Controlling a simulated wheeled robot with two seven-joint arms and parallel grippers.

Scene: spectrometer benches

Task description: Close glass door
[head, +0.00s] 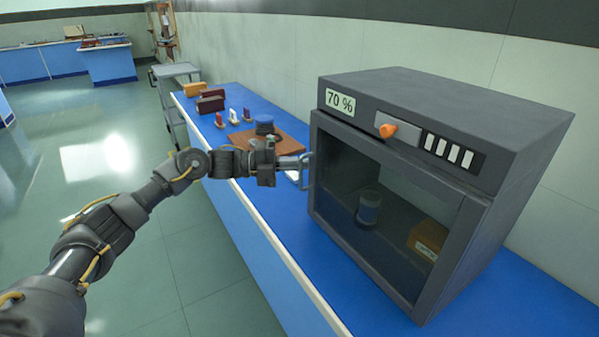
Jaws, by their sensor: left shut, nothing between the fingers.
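The glass door (375,205) is the dark-framed front of a grey cabinet (480,120). It looks flush or nearly flush with the cabinet front; I cannot tell whether a small gap remains. My left gripper (303,162) is shut and empty at the door's left edge, beside a pale bracket-like part that may be the handle. I cannot tell whether it touches the door. My right gripper is not in view.
The cabinet stands on a long blue bench (285,222). Behind my gripper are a brown board (285,143), a dark blue round item (264,125), small bottles and coloured boxes (210,104). A grey cart (176,72) stands beyond. The floor left of the bench is clear.

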